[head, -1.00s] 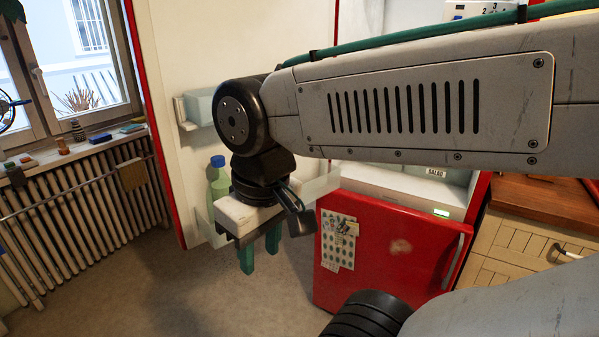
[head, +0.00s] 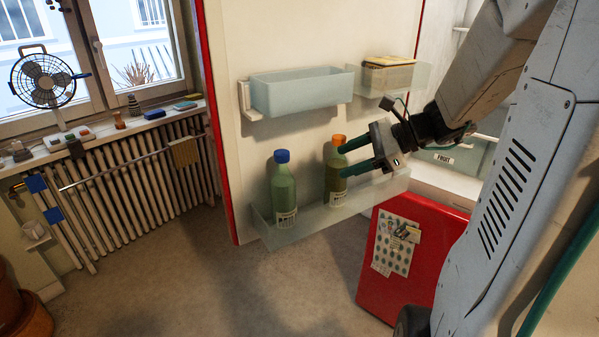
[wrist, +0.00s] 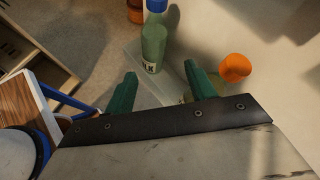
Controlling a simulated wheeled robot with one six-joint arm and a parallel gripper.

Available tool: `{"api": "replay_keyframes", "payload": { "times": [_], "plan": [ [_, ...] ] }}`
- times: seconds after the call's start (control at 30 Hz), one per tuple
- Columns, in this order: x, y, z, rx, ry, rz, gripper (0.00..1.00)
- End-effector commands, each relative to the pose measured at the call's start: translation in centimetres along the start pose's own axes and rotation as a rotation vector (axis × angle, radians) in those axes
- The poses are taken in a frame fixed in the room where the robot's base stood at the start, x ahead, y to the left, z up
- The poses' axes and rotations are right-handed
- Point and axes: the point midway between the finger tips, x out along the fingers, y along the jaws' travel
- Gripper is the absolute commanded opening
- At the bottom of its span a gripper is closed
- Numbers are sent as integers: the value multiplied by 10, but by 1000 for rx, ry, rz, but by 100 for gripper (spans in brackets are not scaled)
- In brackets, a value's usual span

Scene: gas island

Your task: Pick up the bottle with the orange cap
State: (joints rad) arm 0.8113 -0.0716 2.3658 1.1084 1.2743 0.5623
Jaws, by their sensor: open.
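The bottle with the orange cap (head: 335,178) stands upright in the lower door shelf (head: 318,224) of the open fridge door. It is yellow-green with a pale label. In the wrist view its orange cap (wrist: 235,67) shows to the right of the right finger, with most of its body hidden. My gripper (head: 343,161) is open and empty, its green fingers pointing left at the bottle's upper part; in the head view the fingertips overlap the bottle's neck. In the wrist view my gripper (wrist: 160,82) has the bottle outside its fingers. I cannot tell whether they touch.
A green bottle with a blue cap (head: 284,188) stands left in the same shelf; it also shows in the wrist view (wrist: 154,45). A pale blue bin (head: 302,92) and a smaller bin (head: 385,80) hang above. The red lower door (head: 400,255) is at right. The floor in front is clear.

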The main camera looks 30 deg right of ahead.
Motion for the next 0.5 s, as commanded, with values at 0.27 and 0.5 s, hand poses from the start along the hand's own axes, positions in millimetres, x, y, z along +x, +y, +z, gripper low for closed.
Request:
{"api": "replay_keyframes", "payload": {
  "times": [0.27,0.5],
  "plan": [
    [-38,-67,-29,403,-163,-280,55],
    [-21,-81,-23,454,-195,-302,55]
  ]
}}
